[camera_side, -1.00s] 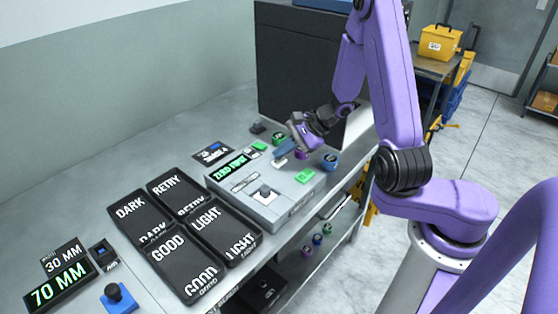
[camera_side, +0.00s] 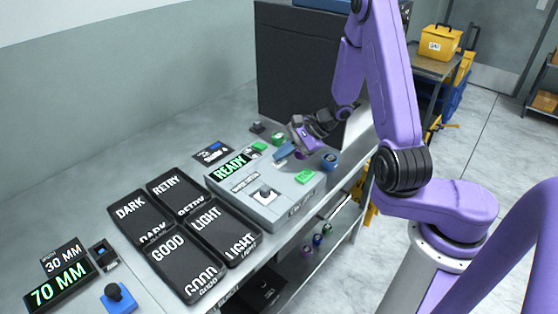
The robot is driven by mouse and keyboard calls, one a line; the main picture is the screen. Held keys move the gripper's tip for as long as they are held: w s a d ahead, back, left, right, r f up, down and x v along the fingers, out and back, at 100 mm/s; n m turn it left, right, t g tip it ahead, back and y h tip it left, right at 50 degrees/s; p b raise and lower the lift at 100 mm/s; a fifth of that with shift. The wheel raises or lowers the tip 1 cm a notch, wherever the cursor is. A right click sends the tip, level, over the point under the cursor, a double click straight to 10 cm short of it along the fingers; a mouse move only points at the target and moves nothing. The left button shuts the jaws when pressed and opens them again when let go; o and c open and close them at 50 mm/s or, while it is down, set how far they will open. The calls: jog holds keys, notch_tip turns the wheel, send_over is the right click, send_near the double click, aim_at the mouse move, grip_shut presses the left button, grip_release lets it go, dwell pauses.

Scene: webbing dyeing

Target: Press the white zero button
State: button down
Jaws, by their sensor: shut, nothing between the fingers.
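The grey instrument box (camera_side: 290,206) sits on the bench with a display (camera_side: 231,165) that reads READY in green. The white zero button (camera_side: 280,162) shows only as a small pale patch on the box top, just below my fingertips. My gripper (camera_side: 284,151) is shut and empty, tilted down over the far part of the box. The fingertips are at or just above the button; I cannot tell whether they touch it.
A blue-topped spool (camera_side: 330,160) stands right of my gripper. A 70 MM display (camera_side: 61,286) is at lower left.

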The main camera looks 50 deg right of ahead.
aim_at(283, 162)
jog(key=shift+r, duration=0.9)
jog(key=shift+r, duration=2.5)
